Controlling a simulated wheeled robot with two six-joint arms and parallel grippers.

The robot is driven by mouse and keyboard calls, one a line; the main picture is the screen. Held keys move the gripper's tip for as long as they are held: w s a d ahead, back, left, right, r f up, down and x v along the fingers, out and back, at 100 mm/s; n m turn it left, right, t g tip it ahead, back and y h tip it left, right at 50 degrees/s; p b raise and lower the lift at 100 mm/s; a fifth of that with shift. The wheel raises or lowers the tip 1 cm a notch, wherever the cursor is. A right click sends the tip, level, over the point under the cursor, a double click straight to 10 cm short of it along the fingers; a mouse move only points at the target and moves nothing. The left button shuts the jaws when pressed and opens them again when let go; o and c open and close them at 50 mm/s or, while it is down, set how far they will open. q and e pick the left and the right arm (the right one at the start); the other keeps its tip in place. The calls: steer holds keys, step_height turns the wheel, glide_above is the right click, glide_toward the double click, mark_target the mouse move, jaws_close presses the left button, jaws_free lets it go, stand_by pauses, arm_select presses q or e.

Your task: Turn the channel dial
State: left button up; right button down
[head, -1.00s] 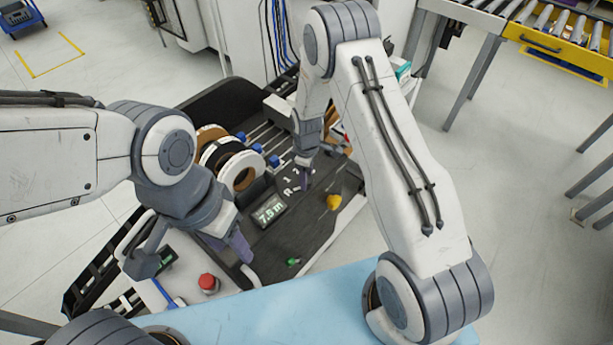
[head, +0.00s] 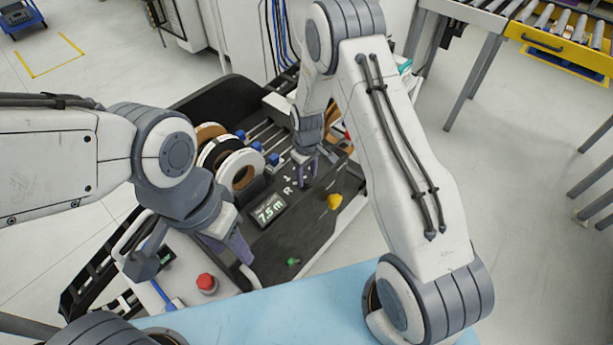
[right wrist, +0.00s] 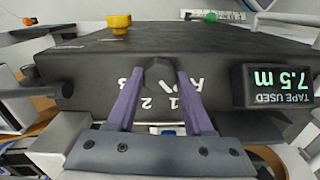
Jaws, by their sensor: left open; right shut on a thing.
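The channel dial (right wrist: 159,72) is a dark round knob on the black panel, with white marks including 1, 2, 3 and R around it, seen upside down in the right wrist view. My right gripper (right wrist: 160,84) has its purple fingers on either side of the dial and is shut on it. In the head view my right gripper (head: 306,172) reaches down to the panel, and the dial is hidden there. My left gripper (head: 238,252) is open and empty near the panel's front left edge, apart from the dial.
A display (head: 269,210) reads 7.5 m. Tape rolls (head: 239,169) stand behind it. A yellow knob (head: 334,202), a green knob (head: 293,262) and a red button (head: 207,283) are nearby. A light blue surface (head: 280,315) lies in front.

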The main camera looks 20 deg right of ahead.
mark_target(306, 177)
steer(key=shift+m+b, duration=0.3)
steer(key=shift+m, duration=1.2)
steer(key=shift+c, duration=1.4)
jaws_free()
steer(key=shift+r, duration=0.1)
step_height(306, 177, up, 10)
steer(key=b, duration=0.1)
steer(key=shift+r+b, duration=0.15)
steer(key=shift+b, duration=0.2)
